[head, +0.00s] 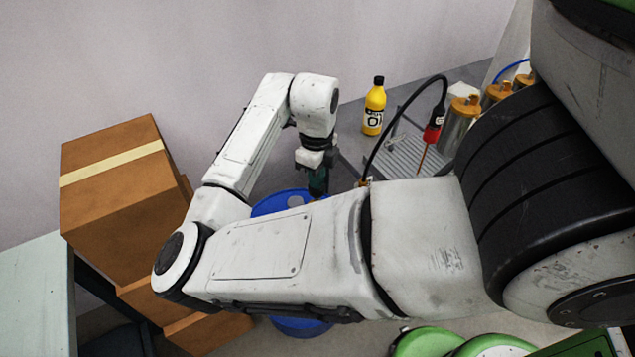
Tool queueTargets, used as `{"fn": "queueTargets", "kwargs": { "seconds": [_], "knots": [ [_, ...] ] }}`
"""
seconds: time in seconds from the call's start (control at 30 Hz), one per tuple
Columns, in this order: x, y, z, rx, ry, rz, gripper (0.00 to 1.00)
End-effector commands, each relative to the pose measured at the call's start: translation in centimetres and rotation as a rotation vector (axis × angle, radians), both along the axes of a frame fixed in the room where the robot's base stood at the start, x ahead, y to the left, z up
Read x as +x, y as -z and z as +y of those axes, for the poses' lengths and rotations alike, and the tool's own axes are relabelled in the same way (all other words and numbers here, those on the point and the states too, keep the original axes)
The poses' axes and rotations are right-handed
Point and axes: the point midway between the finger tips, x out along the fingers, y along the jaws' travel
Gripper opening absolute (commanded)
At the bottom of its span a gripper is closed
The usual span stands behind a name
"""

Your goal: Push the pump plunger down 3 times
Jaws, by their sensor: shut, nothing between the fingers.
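My gripper (318,186) is shut and empty, pointing down over the blue drum (268,207). My own forearm covers much of the drum. The pump plunger is not clearly visible; the gripper and my arm hide that area, so I cannot tell whether the fingers touch it. A small brass-coloured fitting (363,183) shows just above my arm's edge, where a black hose (389,122) begins. The hose arches up and right to a red-and-black nozzle (432,132) over a grey ribbed tray.
A yellow oil bottle (374,108) stands behind, beside the grey ribbed tray (403,158). Metal canisters with orange tops (462,118) stand at the right. Stacked cardboard boxes (125,195) and a pale table (35,300) are at the left. Green-and-white rounded objects (428,342) are at the bottom.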

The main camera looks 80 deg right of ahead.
Motion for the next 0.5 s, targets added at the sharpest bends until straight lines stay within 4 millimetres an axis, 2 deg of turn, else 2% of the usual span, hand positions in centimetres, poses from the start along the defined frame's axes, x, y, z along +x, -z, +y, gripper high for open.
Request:
{"fn": "queueTargets", "kwargs": {
  "seconds": [0.5],
  "knots": [
    [0.0,1.9,0.0,0.001,-0.001,0.000,0.00]
  ]
}}
